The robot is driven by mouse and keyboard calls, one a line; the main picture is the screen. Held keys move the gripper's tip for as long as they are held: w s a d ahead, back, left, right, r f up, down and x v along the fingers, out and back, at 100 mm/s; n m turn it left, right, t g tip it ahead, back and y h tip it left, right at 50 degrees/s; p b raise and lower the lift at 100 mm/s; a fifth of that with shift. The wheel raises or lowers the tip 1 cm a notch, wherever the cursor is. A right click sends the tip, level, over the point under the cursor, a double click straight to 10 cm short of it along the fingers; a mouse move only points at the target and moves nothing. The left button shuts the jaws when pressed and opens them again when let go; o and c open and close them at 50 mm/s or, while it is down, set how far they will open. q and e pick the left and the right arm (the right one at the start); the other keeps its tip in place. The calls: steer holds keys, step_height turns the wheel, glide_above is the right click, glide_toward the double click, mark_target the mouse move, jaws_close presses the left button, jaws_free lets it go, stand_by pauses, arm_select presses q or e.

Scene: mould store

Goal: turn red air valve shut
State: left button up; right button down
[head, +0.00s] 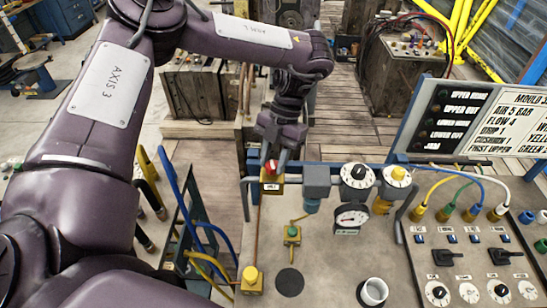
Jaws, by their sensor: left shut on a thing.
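The red air valve (270,167) sits on a yellow body (270,186) with a small white label, at the back left of the grey panel. My left gripper (273,157) comes down on it from above and behind. It is shut on the red valve handle, and its fingers hide part of the handle. The exact angle of the handle is too small to tell. My right gripper is not in view.
A sign board (470,122) stands at the right.

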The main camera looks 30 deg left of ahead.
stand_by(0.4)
arm_select(q)
steer(key=o, duration=1)
steer(key=shift+c, duration=0.2)
